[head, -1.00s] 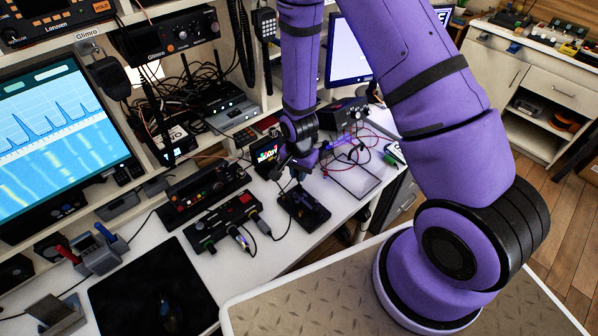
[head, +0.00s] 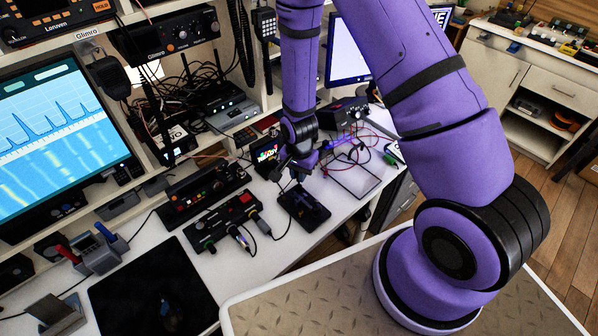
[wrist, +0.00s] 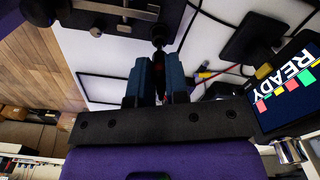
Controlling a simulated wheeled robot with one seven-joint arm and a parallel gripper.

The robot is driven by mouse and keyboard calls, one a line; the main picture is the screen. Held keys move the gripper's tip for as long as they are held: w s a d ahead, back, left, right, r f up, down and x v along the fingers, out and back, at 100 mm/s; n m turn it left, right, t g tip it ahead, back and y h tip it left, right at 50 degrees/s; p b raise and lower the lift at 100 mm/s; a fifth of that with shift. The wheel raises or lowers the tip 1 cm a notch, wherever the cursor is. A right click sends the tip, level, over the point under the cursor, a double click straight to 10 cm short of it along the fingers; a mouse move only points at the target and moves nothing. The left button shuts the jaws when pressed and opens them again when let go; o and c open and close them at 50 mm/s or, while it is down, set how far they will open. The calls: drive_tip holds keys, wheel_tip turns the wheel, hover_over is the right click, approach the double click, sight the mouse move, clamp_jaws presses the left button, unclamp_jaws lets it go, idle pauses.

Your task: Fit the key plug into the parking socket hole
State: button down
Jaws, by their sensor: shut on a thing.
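My gripper (wrist: 160,78) has two blue-grey fingers, closed on a small black key plug (wrist: 159,36) that shows just past the fingertips in the wrist view. In the wrist view a dark metal block with knobs (wrist: 112,18) lies just beyond and left of the plug. I cannot make out the parking socket hole, nor whether the plug touches anything.
A small screen reading READY (wrist: 288,88) stands close to the right of my fingers in the wrist view. A black control box with cables (head: 222,222) lies left of the gripper in the head view.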

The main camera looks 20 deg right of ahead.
drive_tip(key=shift+f, duration=1.1)
drive_tip(key=c, duration=1)
unclamp_jaws()
drive_tip(key=shift+c, duration=0.2)
wheel_tip(320, 180, up, 11)
drive_tip(key=shift+f, duration=0.1)
